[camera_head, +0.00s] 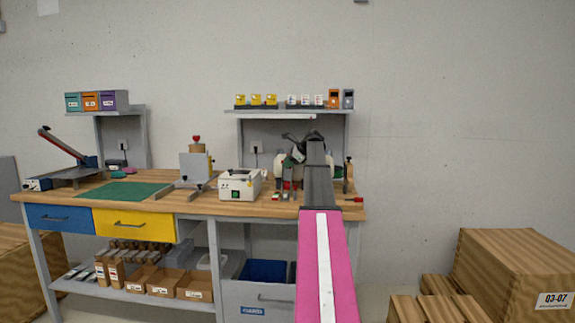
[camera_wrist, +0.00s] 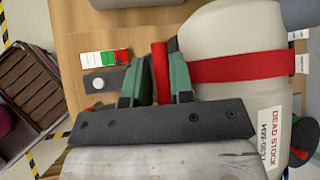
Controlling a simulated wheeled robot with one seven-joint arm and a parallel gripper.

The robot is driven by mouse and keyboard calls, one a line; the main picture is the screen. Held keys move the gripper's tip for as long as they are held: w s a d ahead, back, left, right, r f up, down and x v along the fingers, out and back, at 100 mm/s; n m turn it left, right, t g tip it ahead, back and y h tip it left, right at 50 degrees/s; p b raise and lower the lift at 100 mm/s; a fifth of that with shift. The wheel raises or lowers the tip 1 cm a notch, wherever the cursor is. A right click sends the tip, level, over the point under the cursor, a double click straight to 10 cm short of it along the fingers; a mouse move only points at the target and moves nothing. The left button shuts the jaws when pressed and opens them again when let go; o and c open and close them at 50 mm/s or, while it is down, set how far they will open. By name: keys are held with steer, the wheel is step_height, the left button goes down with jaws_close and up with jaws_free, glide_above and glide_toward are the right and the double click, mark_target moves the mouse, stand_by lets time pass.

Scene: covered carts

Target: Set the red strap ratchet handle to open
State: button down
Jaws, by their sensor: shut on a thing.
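In the wrist view a red strap (camera_wrist: 235,68) runs across a large cream roll (camera_wrist: 215,38) with a "DEAD STOCK" label. An upright red bar, seemingly the ratchet handle (camera_wrist: 160,68), stands left of the roll. My gripper (camera_wrist: 160,75) has its green-padded fingers on both sides of this bar and is shut on it. The bar's lower end is hidden by my gripper. In the head view my gripper (camera_head: 300,150) is over the bench's right end, where the cream roll (camera_head: 280,160) shows partly behind my arm. The handle's angle is hard to tell.
A green, white and red label (camera_wrist: 105,58) and a dark bracket (camera_wrist: 100,82) lie left of the handle. In the head view a cream box (camera_head: 240,184) stands left of my arm on the wooden bench (camera_head: 205,207). A shelf (camera_head: 270,110) hangs above the roll.

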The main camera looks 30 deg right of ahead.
steer(key=shift+w+d+f, duration=0.15)
steer(key=shift+w+f, duration=0.1)
steer(key=shift+w, duration=0.1)
steer(key=c, duration=1.4)
jaws_free()
steer(key=shift+r, duration=0.1)
steer(key=v, duration=1)
steer(key=shift+s+d+r, duration=0.15)
steer(key=shift+s+d, duration=0.05)
steer(key=shift+d, duration=0.05)
steer(key=shift+s, duration=0.1)
